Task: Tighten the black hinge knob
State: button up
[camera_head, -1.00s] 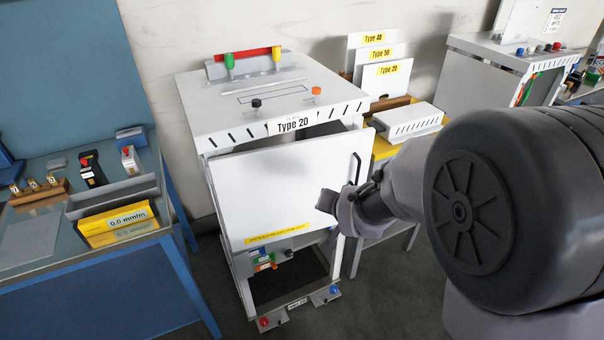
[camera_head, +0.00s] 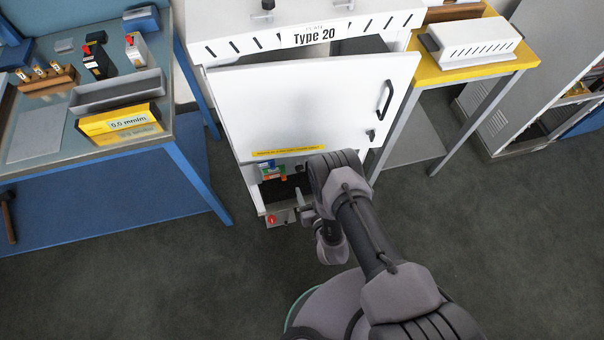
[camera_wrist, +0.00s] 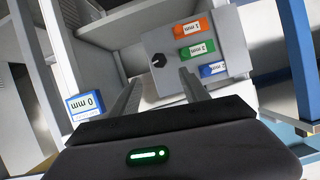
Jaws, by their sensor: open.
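A black knob (camera_wrist: 158,60) sits on a grey block (camera_wrist: 150,42) in the wrist view, beside coloured tags. I cannot tell for certain that it is the hinge knob. My gripper (camera_wrist: 160,80) is open and empty, its two fingers pointing toward the knob from just below it in the picture. Whether they touch it I cannot tell. In the head view my gripper (camera_head: 306,207) is low, in front of the Type 20 cabinet (camera_head: 230,47) and below its white door (camera_head: 300,105), which stands ajar. Another black knob (camera_head: 268,5) is on the cabinet's top.
Orange (camera_wrist: 190,28), green (camera_wrist: 195,49) and blue (camera_wrist: 212,69) tags sit on the block. A blue bench (camera_head: 185,150) stands left of the cabinet and a yellow-topped table (camera_head: 475,68) right. The floor in front is open.

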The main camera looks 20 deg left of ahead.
aim_at(300, 170)
jog(key=b+x, duration=0.8)
jog(key=x, duration=0.3)
jog(key=shift+w+f, duration=0.15)
jog(key=shift+f, duration=0.1)
jog(key=shift+w+a, duration=0.1)
jog(key=shift+w, duration=0.1)
jog(key=shift+r, duration=0.1)
jog(key=shift+c, duration=0.2)
grip_shut()
